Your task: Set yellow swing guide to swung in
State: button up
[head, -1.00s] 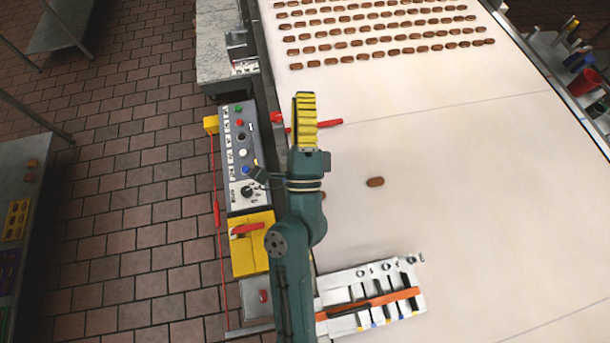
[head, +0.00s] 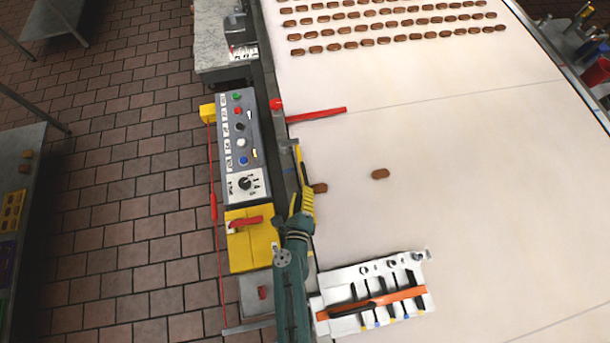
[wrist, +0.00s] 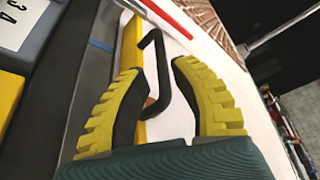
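The yellow swing guide (head: 300,165) is a narrow bar along the left edge of the pale belt, roughly in line with that edge. In the wrist view the yellow bar (wrist: 133,40) runs behind a black bent handle (wrist: 157,65). My gripper (head: 301,193) is low at the belt's left edge, over the near end of the guide. In the wrist view my gripper (wrist: 158,70) is open, with a yellow ribbed finger on each side of the handle and gaps between. The guide's lower part is hidden by my gripper.
A red bar (head: 317,115) sticks out over the belt farther up. A control panel (head: 241,145) and a yellow box (head: 252,250) stand left. A brown biscuit (head: 319,188) lies just right of my gripper. A white slotted unit (head: 345,275) is in front. The belt's middle is mostly free.

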aim_at(305, 175)
jog(key=b+x, duration=0.2)
jog(key=x, duration=0.5)
grip_shut()
jog(key=shift+f, duration=0.1)
